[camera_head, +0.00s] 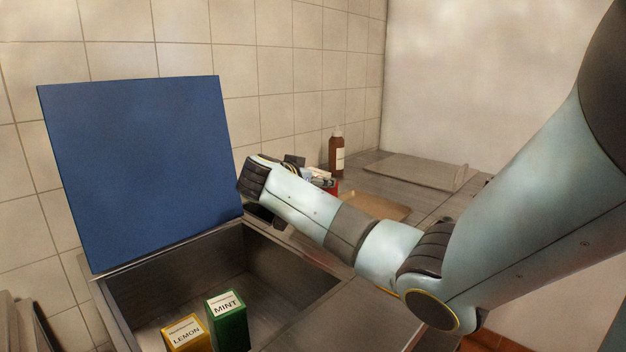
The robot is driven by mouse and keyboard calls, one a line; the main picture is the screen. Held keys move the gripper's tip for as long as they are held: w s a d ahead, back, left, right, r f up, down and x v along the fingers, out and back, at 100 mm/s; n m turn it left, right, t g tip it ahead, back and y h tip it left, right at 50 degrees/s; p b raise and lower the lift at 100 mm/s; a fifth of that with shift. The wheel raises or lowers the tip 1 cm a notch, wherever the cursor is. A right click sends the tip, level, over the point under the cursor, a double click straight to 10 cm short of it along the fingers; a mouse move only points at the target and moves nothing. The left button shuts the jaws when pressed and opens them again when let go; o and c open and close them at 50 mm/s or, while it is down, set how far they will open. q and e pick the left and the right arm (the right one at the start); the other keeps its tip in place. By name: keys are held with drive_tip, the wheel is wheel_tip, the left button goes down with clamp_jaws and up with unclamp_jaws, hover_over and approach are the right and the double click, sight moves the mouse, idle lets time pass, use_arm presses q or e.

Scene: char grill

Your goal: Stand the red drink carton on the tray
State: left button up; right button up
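A small red patch (334,187), likely the red drink carton, shows just behind my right forearm, beside a white and blue piece; most of it is hidden. My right arm reaches in from the right, and its wrist ends above the far edge of the open steel well. Dark parts of my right gripper (293,160) show behind the wrist; its fingertips are hidden, so I cannot tell whether it holds the red thing. A flat grey tray-like piece (415,171) lies on the back counter. My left gripper is out of view.
The steel well (150,288) has a raised blue lid (140,170) and holds a yellow LEMON carton (187,335) and a green MINT carton (228,320). A brown bottle (336,152) stands by the tiled wall. A flat tan board (380,206) lies behind my forearm.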

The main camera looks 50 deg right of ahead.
drive_tip(key=o, duration=1.7)
drive_tip(key=shift+r, duration=0.15)
drive_tip(key=b+v, duration=0.1)
drive_tip(key=v, duration=1.1)
